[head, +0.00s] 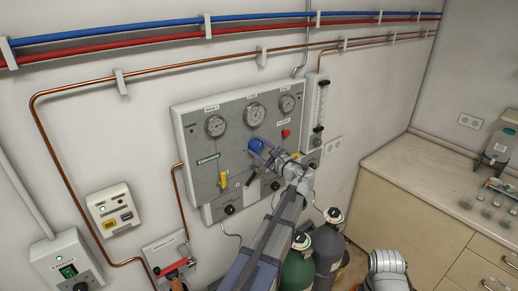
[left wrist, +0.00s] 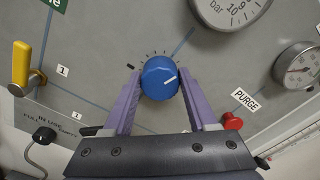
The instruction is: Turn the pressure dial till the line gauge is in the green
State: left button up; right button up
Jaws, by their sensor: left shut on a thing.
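The blue pressure dial (head: 256,145) is on the grey wall panel, below the middle gauge (head: 254,115). Two more round gauges sit on the panel, left (head: 216,126) and right (head: 287,104). I cannot read which is the line gauge, or its needle or green band. My right gripper is out of view.
A yellow lever (left wrist: 20,66) is left of the dial and a red PURGE knob (left wrist: 232,121) is to its right. A flow tube (head: 321,104) hangs beside the panel. Gas cylinders (head: 328,242) stand below, and a counter (head: 420,170) is at right.

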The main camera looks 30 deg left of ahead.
pick_arm(q)
jog(key=o, duration=1.4)
jog(key=shift+c, duration=0.2)
jog(key=shift+d, duration=0.1)
jog(key=v, duration=0.7)
jog(key=shift+s+d, duration=0.2)
jog(key=shift+d, duration=0.15)
jog(key=shift+r, duration=0.1)
